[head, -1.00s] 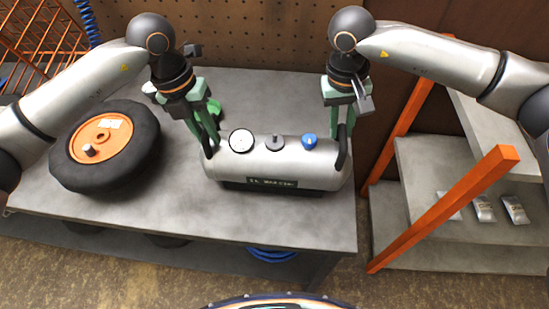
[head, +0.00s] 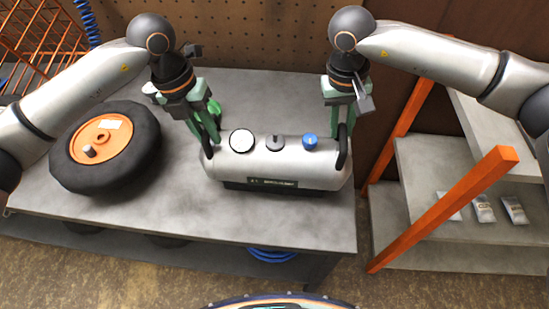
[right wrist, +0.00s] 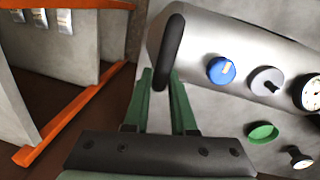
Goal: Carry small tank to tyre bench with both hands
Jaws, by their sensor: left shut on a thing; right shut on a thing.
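The small tank (head: 275,168) is a silver cylinder with a gauge, a grey knob, a blue knob and a black handle at each end. It is level at the right part of the grey tyre bench (head: 180,222); I cannot tell whether it touches the top. My left gripper (head: 209,143) is shut on the tank's left handle. My right gripper (head: 343,130) is shut on the right handle. The right wrist view shows the tank (right wrist: 230,40) and its black handle (right wrist: 170,50) between my right gripper's green fingers (right wrist: 160,95).
A tyre with an orange hub (head: 105,147) lies on the bench's left side. A green object (head: 213,107) sits behind the tank. A grey shelf with orange posts (head: 450,205) stands to the right, holding several small packets. A pegboard (head: 230,35) is behind.

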